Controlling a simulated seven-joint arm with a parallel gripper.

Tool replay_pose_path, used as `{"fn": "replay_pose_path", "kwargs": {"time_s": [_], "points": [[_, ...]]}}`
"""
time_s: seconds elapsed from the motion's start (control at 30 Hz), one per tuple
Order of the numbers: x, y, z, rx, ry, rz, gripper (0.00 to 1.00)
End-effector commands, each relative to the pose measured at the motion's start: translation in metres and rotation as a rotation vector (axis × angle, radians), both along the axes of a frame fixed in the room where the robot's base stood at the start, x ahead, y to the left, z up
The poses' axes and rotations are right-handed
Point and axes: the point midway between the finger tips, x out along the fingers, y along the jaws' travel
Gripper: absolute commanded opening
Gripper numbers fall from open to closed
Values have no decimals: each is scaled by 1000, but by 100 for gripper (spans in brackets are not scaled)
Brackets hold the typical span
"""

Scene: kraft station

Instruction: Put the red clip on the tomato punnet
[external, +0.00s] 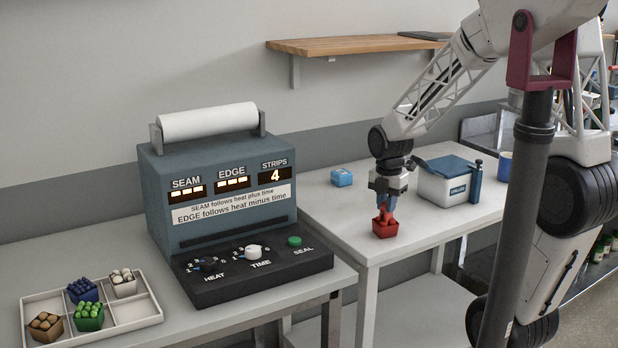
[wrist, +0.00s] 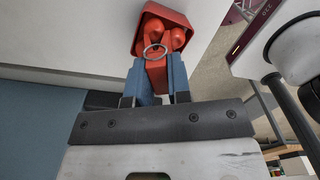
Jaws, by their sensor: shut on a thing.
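The tomato punnet (external: 385,229) is a small red tub near the front edge of the right-hand table. In the wrist view the punnet (wrist: 176,14) holds round red tomatoes (wrist: 178,37). My gripper (external: 384,208) points down right over it. In the wrist view its two blue fingers (wrist: 157,75) are shut on the red clip (wrist: 156,76), which has a metal ring (wrist: 155,52) at its punnet end. The clip overlaps the near side of the punnet in that view. I cannot tell whether it grips the rim or only lies close to it.
A blue-grey sealing machine (external: 225,190) stands left of the punnet. A white tray (external: 150,318) with several filled punnets lies at the front left. Behind are a small blue box (external: 341,177) and a white cooler (external: 445,185) with a blue lid. The table around the punnet is clear.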

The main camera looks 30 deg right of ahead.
Motion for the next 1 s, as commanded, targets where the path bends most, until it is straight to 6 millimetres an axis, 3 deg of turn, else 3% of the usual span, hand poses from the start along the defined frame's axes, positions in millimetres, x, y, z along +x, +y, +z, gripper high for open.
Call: {"fn": "replay_pose_path", "kwargs": {"time_s": [0.2,0.23,0.4,0.77,1.0], "points": [[0,0,-2,0,1,0,0],[0,0,-3,0,0,0,20],[0,0,-2,0,0,0,44],[0,0,0,0,0,0,44],[1,0,16,0,-2,0,44]]}}
